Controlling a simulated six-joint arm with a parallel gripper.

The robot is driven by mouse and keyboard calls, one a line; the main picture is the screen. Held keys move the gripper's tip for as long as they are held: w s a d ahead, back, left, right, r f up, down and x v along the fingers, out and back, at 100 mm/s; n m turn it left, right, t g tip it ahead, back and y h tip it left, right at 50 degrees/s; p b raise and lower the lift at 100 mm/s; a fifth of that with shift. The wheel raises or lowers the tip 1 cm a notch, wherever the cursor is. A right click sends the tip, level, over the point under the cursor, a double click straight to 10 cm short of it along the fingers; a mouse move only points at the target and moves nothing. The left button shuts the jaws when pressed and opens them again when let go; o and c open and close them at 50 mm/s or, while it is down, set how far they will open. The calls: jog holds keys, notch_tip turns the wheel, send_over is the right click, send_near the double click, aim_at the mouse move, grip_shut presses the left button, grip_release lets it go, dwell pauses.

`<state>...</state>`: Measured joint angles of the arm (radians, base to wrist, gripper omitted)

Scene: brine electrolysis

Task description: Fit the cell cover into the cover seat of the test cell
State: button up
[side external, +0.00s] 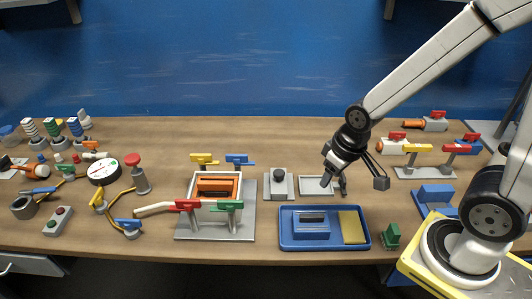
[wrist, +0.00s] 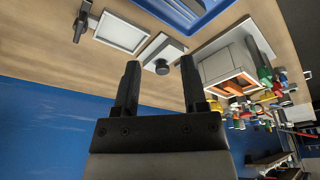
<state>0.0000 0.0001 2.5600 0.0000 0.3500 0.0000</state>
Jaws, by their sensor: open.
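The test cell (side external: 237,190) is an open white box on a grey base plate, with orange and dark parts inside. It also shows in the wrist view (wrist: 208,71). A grey square plate with a dark round knob, which looks like the cell cover (side external: 288,190), lies flat on the table right of the cell. In the wrist view the cover (wrist: 166,47) appears beyond and between my fingertips. My gripper (side external: 327,181) is open and empty, right of the cover and above a shallow white frame (side external: 306,190). The cover seat is not clearly distinguishable.
A blue tray (side external: 286,243) with a blue block and a yellow pad stands in front. Red, green, yellow and blue clips surround the cell. A dark clamp piece (wrist: 83,22) stands beside the white frame. A gauge (side external: 103,172) and hoses fill the left side.

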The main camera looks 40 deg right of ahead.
jog(key=o, duration=0.6)
jog(key=shift+w, duration=0.1)
jog(key=n+g, duration=0.2)
jog(key=n, duration=2.3)
send_over(279, 172)
jog(key=s, duration=0.1)
notch_tip(279, 172, down, 5)
jog(key=shift+f, duration=0.1)
jog(key=shift+w+d+f+n+g, duration=0.1)
jog(key=shift+w+f+n+g, duration=0.3)
jog(key=shift+n, duration=0.6)
jog(key=shift+w, duration=0.1)
jog(key=shift+f, duration=1.3)
